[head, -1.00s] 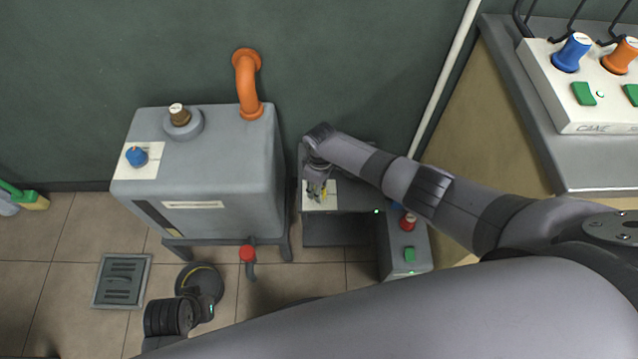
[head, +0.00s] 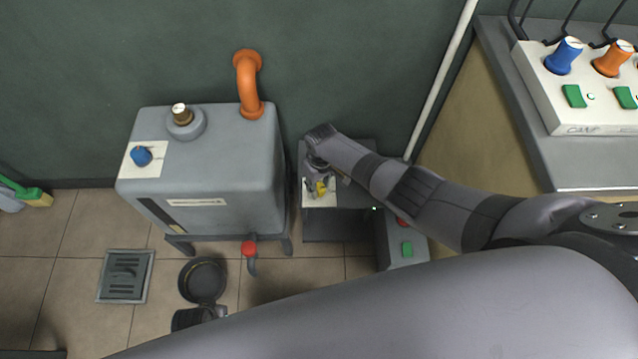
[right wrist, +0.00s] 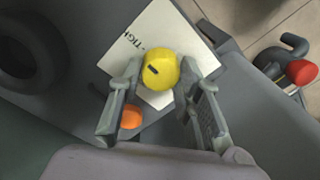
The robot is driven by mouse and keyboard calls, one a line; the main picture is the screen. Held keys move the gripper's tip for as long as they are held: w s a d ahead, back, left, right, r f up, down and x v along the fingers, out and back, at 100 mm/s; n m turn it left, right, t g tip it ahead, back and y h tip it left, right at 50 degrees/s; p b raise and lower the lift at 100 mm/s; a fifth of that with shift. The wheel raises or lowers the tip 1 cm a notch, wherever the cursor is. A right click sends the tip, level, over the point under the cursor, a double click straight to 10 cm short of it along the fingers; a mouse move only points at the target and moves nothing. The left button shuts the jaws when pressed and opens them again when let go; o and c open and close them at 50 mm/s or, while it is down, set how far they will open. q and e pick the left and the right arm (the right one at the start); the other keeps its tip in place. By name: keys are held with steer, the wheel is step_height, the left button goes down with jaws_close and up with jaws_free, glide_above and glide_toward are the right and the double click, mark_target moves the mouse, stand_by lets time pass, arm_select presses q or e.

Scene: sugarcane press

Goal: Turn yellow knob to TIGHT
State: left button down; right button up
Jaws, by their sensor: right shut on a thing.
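The yellow knob (right wrist: 161,71) sits on a white label plate (right wrist: 157,27) in the right wrist view. A dark mark shows on the knob's top, and part of the word TIGHT is readable on the plate left of it. My right gripper (right wrist: 161,80) has a finger on each side of the knob and is shut on it. In the head view the yellow knob (head: 321,188) is partly covered by my right gripper (head: 317,182), on the grey machine beside the tank. My left gripper is not clearly in view.
A grey tank (head: 215,170) with a blue knob (head: 141,156) and orange pipe (head: 248,85) stands left of the machine. A red valve (head: 249,248) is low at its front. An orange part (right wrist: 131,117) lies near one finger. A control box (head: 585,95) is at right.

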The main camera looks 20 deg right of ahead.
mark_target(320, 186)
steer(key=o, duration=1.1)
steer(key=shift+o, duration=0.2)
step_height(320, 186, up, 12)
steer(key=shift+d, duration=0.2)
stand_by(0.4)
